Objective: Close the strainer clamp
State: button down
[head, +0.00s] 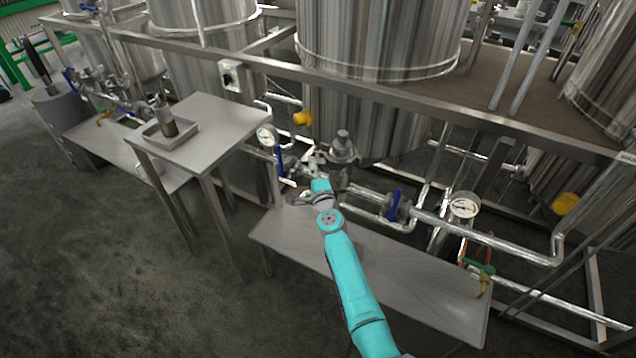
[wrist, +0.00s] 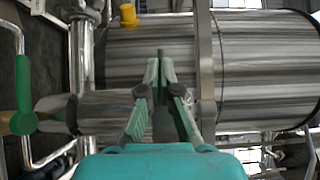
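In the head view, the steel strainer (head: 342,153) stands upright in the pipework in front of the middle tank, with a knob on its top. My gripper (head: 313,172) is at its lower left, close to it; I cannot tell whether they touch. The strainer clamp is too small and partly covered to make out, so its state does not show. In the wrist view, the two fingers of my gripper (wrist: 161,72) point away with their tips close together. A thin dark shape shows between the tips; I cannot tell whether it is held.
A steel bench (head: 390,275) lies below my arm. A taller table (head: 215,120) with a tray (head: 171,133) stands left. Pipes with a blue-handled valve (head: 395,203) and a gauge (head: 464,207) run right of the strainer. A frame rail (head: 380,92) crosses above. The floor at lower left is clear.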

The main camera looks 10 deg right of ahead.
aim_at(312, 160)
jog(key=shift+w+f+m+h, duration=0.1)
jog(key=shift+w+m+h, duration=1.6)
jog(key=shift+h, duration=0.7)
jog(key=shift+w+g+h, duration=0.3)
jog(key=shift+r, duration=0.2)
